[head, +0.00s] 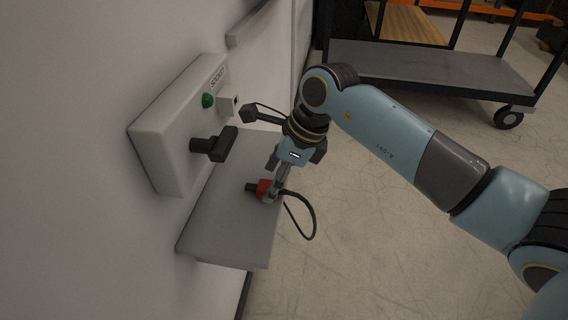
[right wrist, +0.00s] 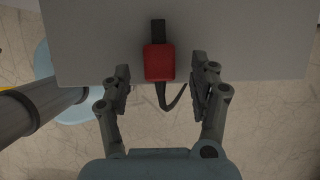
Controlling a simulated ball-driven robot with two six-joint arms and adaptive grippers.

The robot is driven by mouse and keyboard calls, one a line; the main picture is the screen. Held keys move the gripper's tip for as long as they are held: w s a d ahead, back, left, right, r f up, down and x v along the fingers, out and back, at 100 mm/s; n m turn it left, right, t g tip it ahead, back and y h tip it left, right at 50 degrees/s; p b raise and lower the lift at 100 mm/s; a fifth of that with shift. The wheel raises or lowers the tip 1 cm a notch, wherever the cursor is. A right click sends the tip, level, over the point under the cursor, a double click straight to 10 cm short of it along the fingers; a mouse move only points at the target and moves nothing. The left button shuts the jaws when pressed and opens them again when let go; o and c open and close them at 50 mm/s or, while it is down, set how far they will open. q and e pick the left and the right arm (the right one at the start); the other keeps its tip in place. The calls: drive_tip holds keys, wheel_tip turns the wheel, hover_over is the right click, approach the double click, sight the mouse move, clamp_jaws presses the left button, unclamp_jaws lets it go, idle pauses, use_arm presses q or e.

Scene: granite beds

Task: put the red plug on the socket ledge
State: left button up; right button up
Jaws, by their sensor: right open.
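The red plug (head: 263,187) lies on the grey socket ledge (head: 215,225), close to its outer edge, with its black cable looping out over that edge. In the right wrist view the red plug (right wrist: 159,62) is between and slightly beyond the fingertips, its black end pointing away across the ledge (right wrist: 235,40). My right gripper (head: 272,186) is at the plug in the head view; in the right wrist view the right gripper (right wrist: 160,85) is open, its fingers on either side with gaps. My left gripper is not in view.
A white socket box (head: 165,130) with a green button (head: 208,100) and a black handle (head: 214,145) is on the wall above the ledge. A wheeled cart (head: 430,68) stands at the back right. The near part of the ledge is clear.

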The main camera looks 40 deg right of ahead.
drive_tip(key=shift+x, duration=0.85)
